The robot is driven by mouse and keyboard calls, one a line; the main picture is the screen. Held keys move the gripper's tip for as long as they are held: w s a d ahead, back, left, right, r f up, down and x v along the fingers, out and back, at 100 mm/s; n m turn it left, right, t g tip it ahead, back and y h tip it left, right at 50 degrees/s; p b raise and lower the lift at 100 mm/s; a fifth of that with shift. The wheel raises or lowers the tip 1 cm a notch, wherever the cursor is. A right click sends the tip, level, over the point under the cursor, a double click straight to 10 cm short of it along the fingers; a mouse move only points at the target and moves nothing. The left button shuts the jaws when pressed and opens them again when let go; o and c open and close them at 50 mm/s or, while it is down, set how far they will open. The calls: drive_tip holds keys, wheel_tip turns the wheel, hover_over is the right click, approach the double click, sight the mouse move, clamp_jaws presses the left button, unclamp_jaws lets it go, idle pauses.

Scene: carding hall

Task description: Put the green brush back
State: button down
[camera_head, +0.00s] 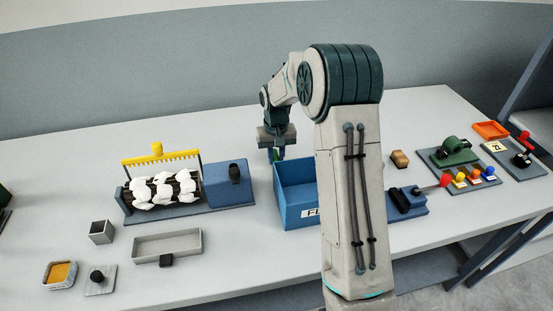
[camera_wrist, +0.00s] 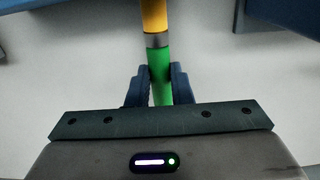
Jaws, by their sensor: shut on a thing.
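My gripper (camera_wrist: 160,82) is shut on the green brush (camera_wrist: 160,72). In the wrist view the green part lies between the two dark blue fingers, with a grey metal band and an orange-yellow part (camera_wrist: 154,14) beyond it. In the head view my gripper (camera_head: 276,155) is over the table, at the back left corner of a blue bin (camera_head: 296,208). Only a small bit of green shows at the fingers there. The brush's far end is out of the wrist view, and my arm hides the bin's right part.
A carding roller with white fluff (camera_head: 160,190) and a yellow comb-like bar (camera_head: 158,157) stand left of the bin. A grey tray (camera_head: 167,243) lies in front. A blue block with a red-knobbed lever (camera_head: 407,201) and coloured knobs (camera_head: 470,178) stand to the right. The table's back is clear.

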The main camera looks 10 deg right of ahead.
drive_tip(key=shift+f, duration=0.9)
drive_tip(key=shift+f, duration=0.2)
drive_tip(key=c, duration=1.3)
unclamp_jaws()
